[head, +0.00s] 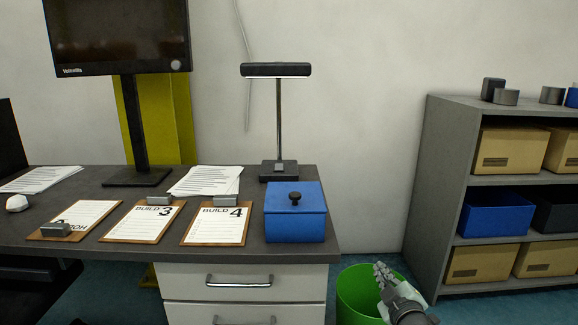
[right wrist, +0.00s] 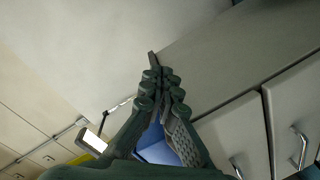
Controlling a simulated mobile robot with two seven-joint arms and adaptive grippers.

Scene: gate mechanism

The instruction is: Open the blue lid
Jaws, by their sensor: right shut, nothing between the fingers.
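The blue box (head: 295,228) stands on the right front corner of the dark desk. Its blue lid (head: 305,196) lies closed on top and has a small black knob (head: 295,198). My right gripper (head: 381,268) is shut and empty, to the right of the desk and lower in the picture than the box, in front of a green bin. In the right wrist view the fingers (right wrist: 160,75) are together, and a patch of blue (right wrist: 155,150) shows between the finger links. My left gripper is not in view.
Clipboards (head: 215,224) lie left of the box, and a desk lamp (head: 279,168) stands behind it. A green bin (head: 356,290) is on the floor right of the drawers (head: 240,283). A grey shelf (head: 440,180) with boxes stands at the right.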

